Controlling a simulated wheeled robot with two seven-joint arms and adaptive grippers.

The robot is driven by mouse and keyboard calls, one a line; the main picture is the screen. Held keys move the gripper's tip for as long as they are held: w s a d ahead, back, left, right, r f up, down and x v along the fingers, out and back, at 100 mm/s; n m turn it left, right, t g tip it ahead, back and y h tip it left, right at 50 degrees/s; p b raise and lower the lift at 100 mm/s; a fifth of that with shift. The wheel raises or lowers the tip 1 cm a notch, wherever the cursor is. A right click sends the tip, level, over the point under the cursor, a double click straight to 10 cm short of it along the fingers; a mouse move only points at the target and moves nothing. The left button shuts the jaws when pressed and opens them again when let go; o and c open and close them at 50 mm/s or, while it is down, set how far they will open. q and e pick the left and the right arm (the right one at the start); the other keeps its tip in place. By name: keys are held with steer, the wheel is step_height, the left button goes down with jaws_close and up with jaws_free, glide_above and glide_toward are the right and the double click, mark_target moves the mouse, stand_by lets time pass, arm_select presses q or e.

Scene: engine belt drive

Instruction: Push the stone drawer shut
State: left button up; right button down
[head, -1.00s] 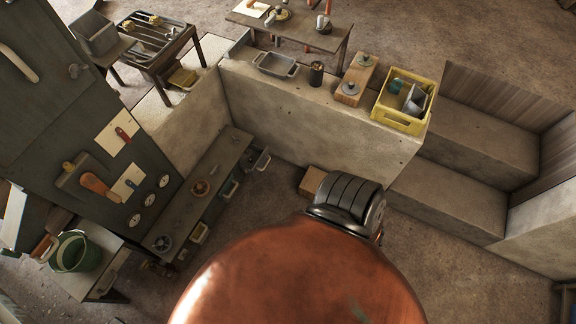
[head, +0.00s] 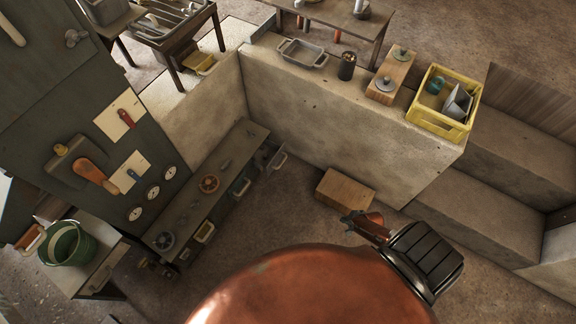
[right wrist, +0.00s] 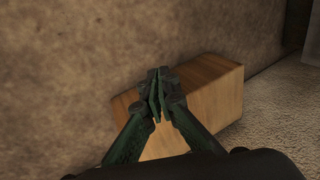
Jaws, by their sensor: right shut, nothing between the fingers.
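A low wooden box-like block (head: 345,188) sits on the floor against the foot of the stone wall; it also fills the middle of the right wrist view (right wrist: 215,95). I cannot tell whether it is a drawer set in the stone. A low bench (head: 160,230) to the left has several small drawers with coloured handles. One drawer (head: 272,158) at its far end appears to stand out. My right gripper (head: 352,219) is shut and empty, near the block's front side. In the right wrist view its fingertips (right wrist: 160,82) overlap the block; contact is unclear. My left gripper is not in view.
The stone wall (head: 330,125) carries a grey tray (head: 303,53), a dark cup (head: 346,66) and a yellow crate (head: 443,103). Stone steps (head: 500,140) lie to the right. The floor between bench and block is clear.

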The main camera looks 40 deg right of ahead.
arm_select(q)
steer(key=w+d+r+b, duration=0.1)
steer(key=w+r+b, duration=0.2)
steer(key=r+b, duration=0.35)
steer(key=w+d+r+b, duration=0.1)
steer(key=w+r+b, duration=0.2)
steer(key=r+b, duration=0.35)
arm_select(e)
steer(key=w+r+m+t+y, duration=0.25)
steer(key=w+m, duration=0.65)
steer(key=w, duration=0.6)
steer(key=w+r+m+t+y, duration=0.15)
steer(key=w+r+m, duration=0.25)
steer(key=w+m, duration=0.85)
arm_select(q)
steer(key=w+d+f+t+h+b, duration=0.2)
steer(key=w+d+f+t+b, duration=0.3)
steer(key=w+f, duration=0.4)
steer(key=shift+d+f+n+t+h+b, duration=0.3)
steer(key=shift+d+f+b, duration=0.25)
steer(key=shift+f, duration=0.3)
arm_select(e)
steer(key=w+a+f+n, duration=0.2)
steer(key=w, duration=0.5)
steer(key=w+a+f+n, duration=0.2)
steer(key=w+f, duration=0.1)
steer(key=w, duration=0.4)
steer(key=shift+a+f+t+h, duration=0.2)
steer(key=shift+a+t+h, duration=0.1)
steer(key=shift+t, duration=0.1)
